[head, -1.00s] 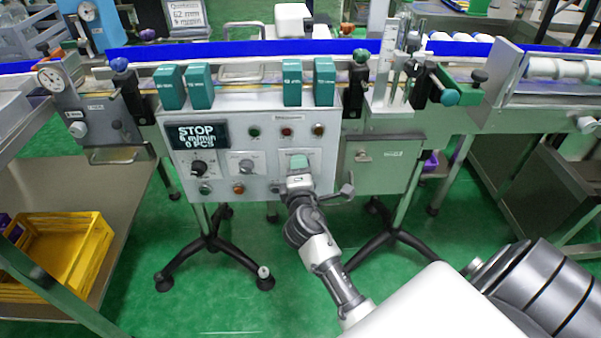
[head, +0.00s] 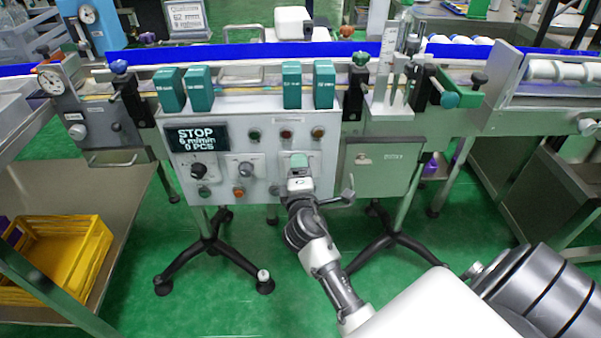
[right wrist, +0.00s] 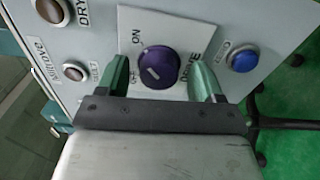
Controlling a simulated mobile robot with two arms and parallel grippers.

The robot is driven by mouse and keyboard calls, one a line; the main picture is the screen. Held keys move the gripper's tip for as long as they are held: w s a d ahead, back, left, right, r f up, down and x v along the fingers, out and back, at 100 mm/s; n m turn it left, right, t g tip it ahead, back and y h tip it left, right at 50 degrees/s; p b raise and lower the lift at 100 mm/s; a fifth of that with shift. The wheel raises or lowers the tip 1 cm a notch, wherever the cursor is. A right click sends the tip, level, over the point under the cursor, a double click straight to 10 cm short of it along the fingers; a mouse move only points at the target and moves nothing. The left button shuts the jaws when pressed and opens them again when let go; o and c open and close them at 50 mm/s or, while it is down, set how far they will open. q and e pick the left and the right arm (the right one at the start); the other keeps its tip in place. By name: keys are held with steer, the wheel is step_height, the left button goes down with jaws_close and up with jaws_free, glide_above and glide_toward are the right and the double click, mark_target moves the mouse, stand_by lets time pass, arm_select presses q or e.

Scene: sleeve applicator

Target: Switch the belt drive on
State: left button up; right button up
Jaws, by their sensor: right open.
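The purple drive switch knob (right wrist: 158,67) sits on a white plate lettered ON, OFF and DRIVE in the right wrist view. Its small white mark lies on the side near OFF. My right gripper (right wrist: 160,80) is open, with one green finger left of the knob and one right of it; I cannot tell whether they touch it. In the head view my right gripper (head: 299,163) is at the lower right of the control panel (head: 262,192) and hides the knob. The display (head: 196,138) reads STOP, 6 m/min, 0 PCS. My left gripper is not in view.
A blue button (right wrist: 243,60) is right of the knob in the wrist view. A black dial (head: 198,171) and a grey knob (head: 245,169) are on the panel's left. A grey box (head: 384,168) stands right of it. The blue-edged conveyor (head: 240,52) runs behind.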

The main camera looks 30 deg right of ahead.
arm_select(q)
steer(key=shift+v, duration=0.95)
arm_select(e)
steer(key=v, duration=1)
steer(key=shift+s+a, duration=0.2)
steer(key=shift+s, duration=0.15)
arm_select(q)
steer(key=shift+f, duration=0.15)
